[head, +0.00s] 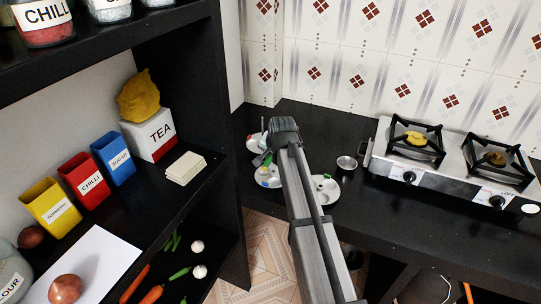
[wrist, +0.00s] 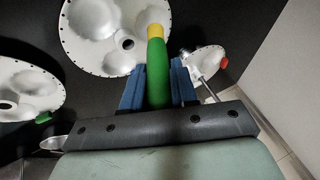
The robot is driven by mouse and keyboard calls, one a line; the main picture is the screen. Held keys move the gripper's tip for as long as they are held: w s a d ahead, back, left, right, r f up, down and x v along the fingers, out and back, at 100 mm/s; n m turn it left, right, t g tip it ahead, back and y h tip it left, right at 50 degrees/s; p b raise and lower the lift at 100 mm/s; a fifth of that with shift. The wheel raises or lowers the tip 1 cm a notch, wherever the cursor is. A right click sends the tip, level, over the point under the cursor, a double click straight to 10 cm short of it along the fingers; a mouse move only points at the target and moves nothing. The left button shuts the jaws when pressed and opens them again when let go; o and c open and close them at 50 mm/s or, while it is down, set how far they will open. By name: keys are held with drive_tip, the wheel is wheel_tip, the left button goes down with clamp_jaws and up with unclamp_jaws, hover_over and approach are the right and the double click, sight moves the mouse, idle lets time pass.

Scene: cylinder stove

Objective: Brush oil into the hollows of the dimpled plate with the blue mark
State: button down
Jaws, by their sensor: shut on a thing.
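My gripper (wrist: 157,90) is shut on a brush (wrist: 156,62) with a green handle and a yellow end. In the wrist view the yellow end overlaps the right edge of a white dimpled plate (wrist: 88,45); I cannot tell whether it touches. In the head view this plate (head: 268,182) carries a small blue mark and lies left of my arm. A second dimpled plate (wrist: 18,82) has a green mark and also shows in the head view (head: 331,193). A third plate (wrist: 205,58) has a red mark. My fingertips are hidden in the head view.
A small metal bowl (head: 347,163) stands on the black counter, right of my arm. A two-burner stove (head: 455,155) is farther right. A black shelf (head: 190,190) with labelled containers stands at left. A thin metal tool (wrist: 207,90) lies by the red-marked plate.

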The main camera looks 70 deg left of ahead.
drive_tip(key=shift+w+d, duration=0.25)
drive_tip(key=shift+d, duration=0.05)
drive_tip(key=shift+a, duration=0.2)
drive_tip(key=shift+a, duration=0.55)
drive_tip(key=shift+s, duration=0.1)
drive_tip(key=shift+s, duration=0.65)
drive_tip(key=shift+d, duration=0.15)
drive_tip(key=shift+d, duration=0.6)
